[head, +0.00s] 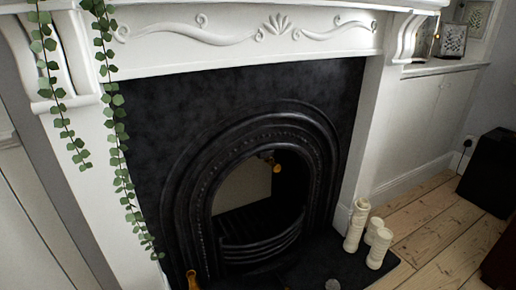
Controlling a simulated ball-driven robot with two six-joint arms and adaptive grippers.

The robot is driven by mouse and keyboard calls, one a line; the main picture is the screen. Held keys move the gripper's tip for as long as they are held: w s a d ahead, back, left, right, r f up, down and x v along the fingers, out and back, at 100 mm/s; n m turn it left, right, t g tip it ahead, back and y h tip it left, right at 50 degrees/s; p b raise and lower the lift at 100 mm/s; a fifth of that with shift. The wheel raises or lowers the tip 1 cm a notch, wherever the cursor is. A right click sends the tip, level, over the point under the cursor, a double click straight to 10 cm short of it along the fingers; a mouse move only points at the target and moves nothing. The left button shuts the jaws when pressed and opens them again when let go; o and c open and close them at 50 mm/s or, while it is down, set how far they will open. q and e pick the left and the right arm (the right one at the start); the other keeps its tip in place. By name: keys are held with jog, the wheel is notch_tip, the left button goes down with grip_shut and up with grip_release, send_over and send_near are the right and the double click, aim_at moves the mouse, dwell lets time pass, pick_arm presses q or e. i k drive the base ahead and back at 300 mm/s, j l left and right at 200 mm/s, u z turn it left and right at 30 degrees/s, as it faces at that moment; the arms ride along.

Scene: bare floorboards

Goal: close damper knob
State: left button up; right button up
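A small brass-orange knob (277,168), which looks like the damper knob, shows under the top of the arch of the black cast-iron fireplace (189,180). It sits at the upper right of the opening, in front of a pale panel (243,187). It is too small for me to tell how far it is pushed in or pulled out. Neither of my grippers is clearly visible in the head view, and nothing is seen touching the knob.
Several cream candles (356,226) stand on the dark hearth (330,258) at right. An orange object (192,281) is cut off at the bottom edge. Green vines (118,130) hang from the white mantel (240,35) at left. Floorboards (440,235) are bare at right.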

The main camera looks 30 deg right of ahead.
aim_at(276, 168)
jog(key=z, duration=0.85)
jog(key=k+j+z, duration=0.15)
jog(key=j, duration=0.25)
jog(key=i, duration=0.05)
